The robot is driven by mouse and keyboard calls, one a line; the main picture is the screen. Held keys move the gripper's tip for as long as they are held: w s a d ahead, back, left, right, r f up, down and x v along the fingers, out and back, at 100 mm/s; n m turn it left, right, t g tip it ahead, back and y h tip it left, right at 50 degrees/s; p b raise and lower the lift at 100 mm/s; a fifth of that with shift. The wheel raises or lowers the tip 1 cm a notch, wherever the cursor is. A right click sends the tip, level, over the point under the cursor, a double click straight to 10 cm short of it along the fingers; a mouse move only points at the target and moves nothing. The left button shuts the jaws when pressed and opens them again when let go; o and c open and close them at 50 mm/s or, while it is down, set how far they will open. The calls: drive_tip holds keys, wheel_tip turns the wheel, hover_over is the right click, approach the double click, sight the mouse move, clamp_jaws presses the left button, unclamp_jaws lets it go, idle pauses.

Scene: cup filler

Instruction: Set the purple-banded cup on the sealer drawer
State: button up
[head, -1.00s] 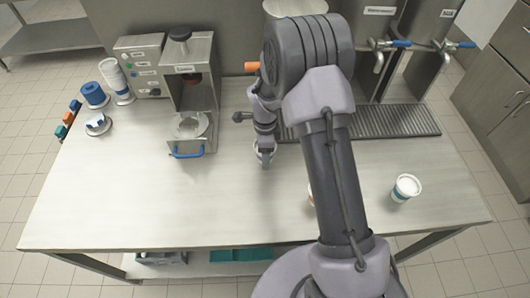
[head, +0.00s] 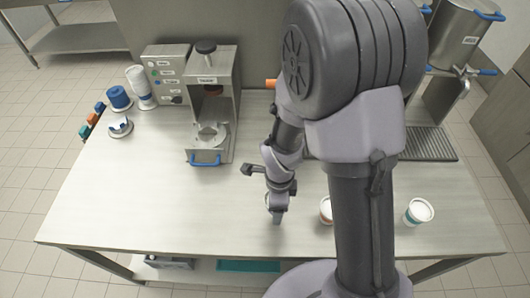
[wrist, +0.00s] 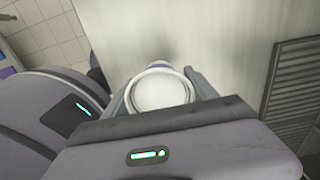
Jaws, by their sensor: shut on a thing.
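My gripper (head: 277,214) is low over the front middle of the table, to the right of and nearer than the sealer. In the wrist view my gripper (wrist: 162,95) is shut around a cup (wrist: 161,91) with a white rim and pale contents. A sliver of purple shows on its side, so it appears to be the purple-banded cup. In the head view the cup is mostly hidden by the gripper. The sealer (head: 224,75) stands at the back. Its drawer (head: 209,138) is out, with a round holder and a blue handle, and no cup shows in it.
An orange-banded cup (head: 326,214) stands right of my gripper, partly behind my arm. A teal-banded cup (head: 419,211) is farther right. A blue roll (head: 118,97) and a cup stack (head: 140,88) stand back left. The left front table is clear.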

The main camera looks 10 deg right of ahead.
drive_tip(key=shift+w+d+f+n+b, duration=0.1)
drive_tip(key=shift+w+n+b, duration=0.15)
drive_tip(key=shift+n, duration=0.25)
drive_tip(key=shift+w+d+f+n+b, duration=0.1)
drive_tip(key=shift+w+n+b, duration=0.05)
drive_tip(key=shift+n+b, duration=0.3)
drive_tip(key=w+d+n+b, duration=0.1)
drive_tip(key=n, duration=0.3)
drive_tip(key=w+d+n+b, duration=0.1)
drive_tip(key=w+n+b, duration=0.1)
drive_tip(key=n, duration=0.3)
drive_tip(key=w+d+n+b, duration=0.1)
drive_tip(key=w+n+b, duration=0.1)
drive_tip(key=n, duration=0.3)
drive_tip(key=shift+r, duration=0.15)
drive_tip(key=n, duration=0.3)
drive_tip(key=w+r+n+b, duration=0.1)
drive_tip(key=shift+d, duration=0.35)
